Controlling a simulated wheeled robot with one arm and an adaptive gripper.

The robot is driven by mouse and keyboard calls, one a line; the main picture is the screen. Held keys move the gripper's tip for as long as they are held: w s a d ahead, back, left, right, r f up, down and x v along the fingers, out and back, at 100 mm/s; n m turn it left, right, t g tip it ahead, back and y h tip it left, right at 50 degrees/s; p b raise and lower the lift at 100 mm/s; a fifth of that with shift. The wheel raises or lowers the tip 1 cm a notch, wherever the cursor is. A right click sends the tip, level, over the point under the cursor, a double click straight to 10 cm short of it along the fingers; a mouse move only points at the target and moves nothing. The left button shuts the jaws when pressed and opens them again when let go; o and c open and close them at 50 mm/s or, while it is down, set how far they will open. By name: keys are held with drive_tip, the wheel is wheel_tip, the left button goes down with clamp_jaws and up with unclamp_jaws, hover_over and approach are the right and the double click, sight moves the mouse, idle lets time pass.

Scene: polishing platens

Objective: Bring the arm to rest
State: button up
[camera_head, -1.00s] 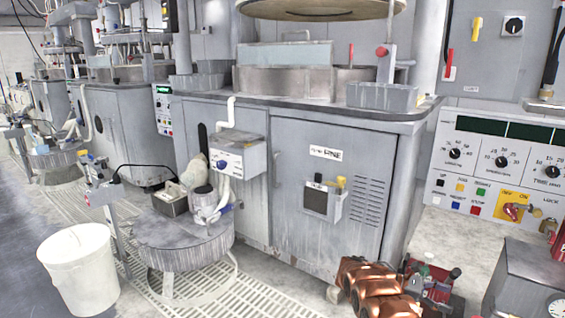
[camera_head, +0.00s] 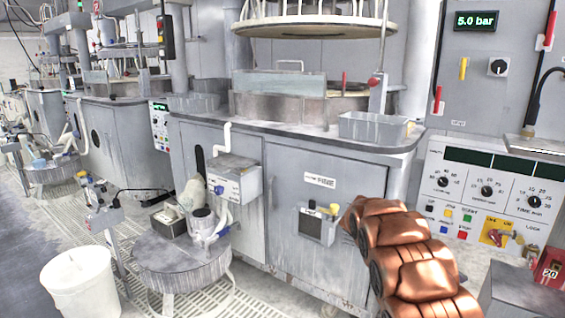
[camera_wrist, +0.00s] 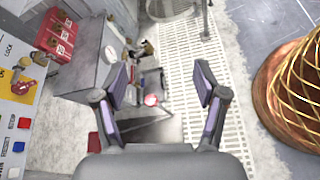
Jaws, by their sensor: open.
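My gripper (camera_wrist: 162,80) shows in the wrist view with its two dark fingers with purple pads spread wide apart. The gap between them is empty. Below it are the pale floor, a white floor grating (camera_wrist: 185,60) and some small items, including a tool with a red part (camera_wrist: 151,100). My copper-coloured arm rises from the lower right in the head view, in front of the grey machine cabinet (camera_head: 285,215). The gripper itself cannot be made out in the head view.
A control panel (camera_head: 470,190) stands right of my arm, with a grey box (camera_head: 520,290) below it. Red boxes (camera_wrist: 57,35) show in the wrist view. A round stool-like stand (camera_head: 180,268) and a white bucket (camera_head: 82,285) stand on the left. Floor between looks free.

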drive_tip(key=s+a+r+m+t+y+p, duration=0.1)
drive_tip(key=s+a+r+m+y+p, duration=0.15)
drive_tip(key=s+a+r+p, duration=0.4)
drive_tip(key=s+a+r+m+t+y+p, duration=0.1)
drive_tip(key=s+a+r+y+p, duration=0.25)
drive_tip(key=s+r, duration=0.5)
drive_tip(key=s+a+r+m+t+y+p, duration=0.1)
drive_tip(key=s+a+r+m+y+p, duration=0.1)
drive_tip(key=s+a+r+p, duration=0.3)
drive_tip(key=s+a+r+m+t+y+p, duration=0.2)
drive_tip(key=s+a+r+p, duration=0.4)
drive_tip(key=s+a, duration=0.6)
drive_tip(key=shift+s+a+y+p, duration=0.35)
drive_tip(key=shift+s+y+p, duration=0.15)
drive_tip(key=shift+m, duration=0.25)
